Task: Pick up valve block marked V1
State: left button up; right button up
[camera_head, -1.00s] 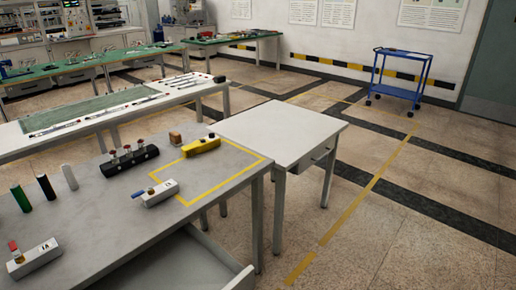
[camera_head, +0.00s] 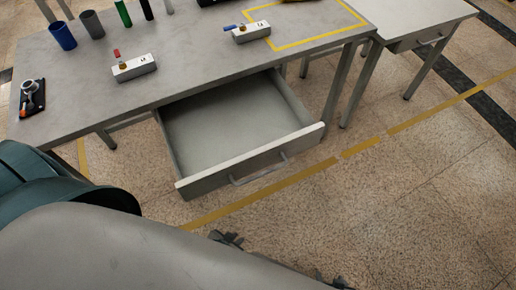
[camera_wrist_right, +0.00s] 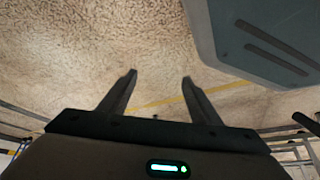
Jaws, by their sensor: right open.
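Two pale valve blocks lie on the grey table. One with a red handle (camera_head: 133,67) is near the front edge. One with a blue handle (camera_head: 252,32) is further right, at the yellow outline. Their labels are too small to read, so I cannot tell which is V1. My right gripper (camera_wrist_right: 158,80) is open and empty above the floor in the right wrist view. In the head view, small dark parts, perhaps of my left gripper (camera_head: 228,239), show past my grey arm, low and away from the blocks; their jaw state is unclear.
An open, empty drawer (camera_head: 235,115) juts out below the table's front edge (camera_head: 70,131). A blue cup (camera_head: 62,36), a grey cup (camera_head: 92,24) and a dark device (camera_head: 32,98) stand at the left. A side table (camera_head: 425,15) is at the right.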

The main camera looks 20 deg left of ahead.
aim_at(131, 69)
jog(key=u, duration=1.7)
